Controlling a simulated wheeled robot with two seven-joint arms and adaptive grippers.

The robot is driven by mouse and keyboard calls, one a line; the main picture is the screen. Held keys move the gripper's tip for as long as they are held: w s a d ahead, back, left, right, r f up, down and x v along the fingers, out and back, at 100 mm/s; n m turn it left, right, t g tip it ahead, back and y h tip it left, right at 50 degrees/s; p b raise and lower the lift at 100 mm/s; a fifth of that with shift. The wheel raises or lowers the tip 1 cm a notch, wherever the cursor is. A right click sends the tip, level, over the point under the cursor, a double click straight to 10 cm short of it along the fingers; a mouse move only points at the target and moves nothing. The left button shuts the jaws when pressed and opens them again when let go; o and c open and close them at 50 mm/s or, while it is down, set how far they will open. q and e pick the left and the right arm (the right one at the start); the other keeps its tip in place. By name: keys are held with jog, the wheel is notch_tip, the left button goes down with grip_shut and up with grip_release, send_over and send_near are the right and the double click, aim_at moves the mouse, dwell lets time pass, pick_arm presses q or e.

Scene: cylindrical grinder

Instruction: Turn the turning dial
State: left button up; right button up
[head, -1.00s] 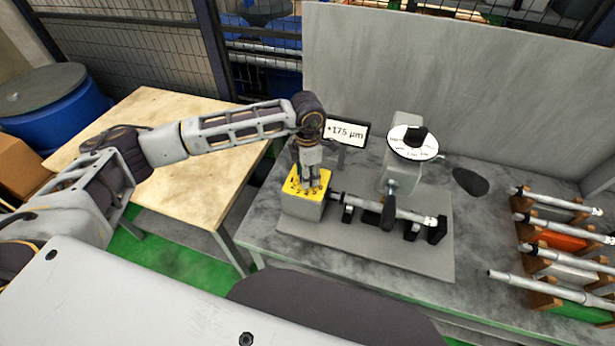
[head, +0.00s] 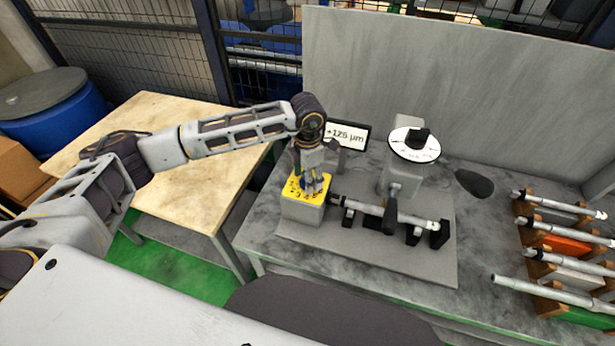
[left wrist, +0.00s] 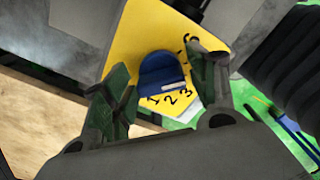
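A blue round dial (left wrist: 161,75) with a white pointer mark sits on a yellow face (left wrist: 135,45) printed with black numbers, in the left wrist view. The pointer lies near the 2 and 3. In the head view this is the yellow-topped grey box (head: 301,208), and my gripper mostly hides the dial. My left gripper (head: 312,187) points down over the box. Its two fingers straddle the dial, with a visible gap on the left side, so it looks open. My right gripper is not in view. A white disc with a black knob (head: 414,144) stands on the grinder's column.
A display (head: 347,135) behind the box reads +125 µm. A shaft (head: 411,218) lies in black supports right of the box. A wooden rack (head: 545,285) with several shafts stands at the right. A wooden table (head: 190,190) is at the left.

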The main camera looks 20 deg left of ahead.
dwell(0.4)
pick_arm(q)
notch_tip(320, 180, up, 12)
dwell(0.7)
jog(key=shift+s+f, duration=0.1)
dwell(0.5)
